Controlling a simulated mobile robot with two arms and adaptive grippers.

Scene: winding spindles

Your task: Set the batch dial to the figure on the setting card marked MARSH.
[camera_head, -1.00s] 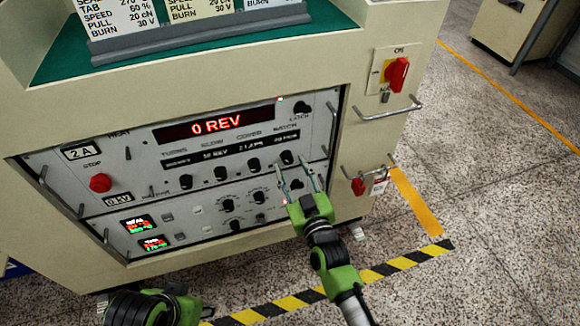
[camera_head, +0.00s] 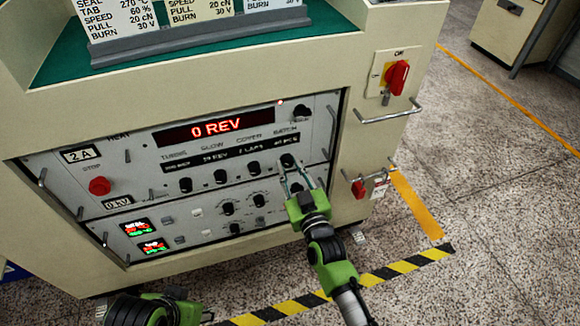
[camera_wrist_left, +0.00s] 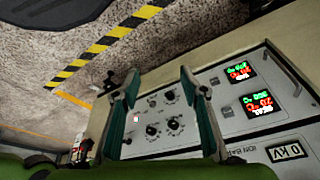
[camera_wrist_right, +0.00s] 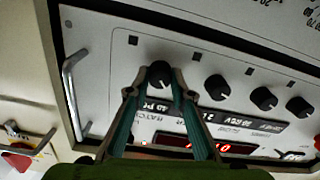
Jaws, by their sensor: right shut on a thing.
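The batch dial (camera_head: 287,160) is the black knob under the BATCH label, at the right end of the upper knob row. In the right wrist view the dial (camera_wrist_right: 159,72) sits between the fingertips of my right gripper (camera_wrist_right: 154,84). In the head view my right gripper (camera_head: 292,175) is shut on it. Its small readout above is too blurred to read surely. The setting cards (camera_head: 116,17) stand at the top, with their headings cut off, so MARSH is not visible. My left gripper (camera_wrist_left: 158,82) is open and empty, away from the panel's knobs.
The main display (camera_head: 215,130) reads 0 REV. Other black knobs (camera_head: 253,167) stand left of the dial. A metal handle (camera_head: 331,133) rises beside it. A red stop button (camera_head: 100,186) and a red rotary switch (camera_head: 396,77) are farther off.

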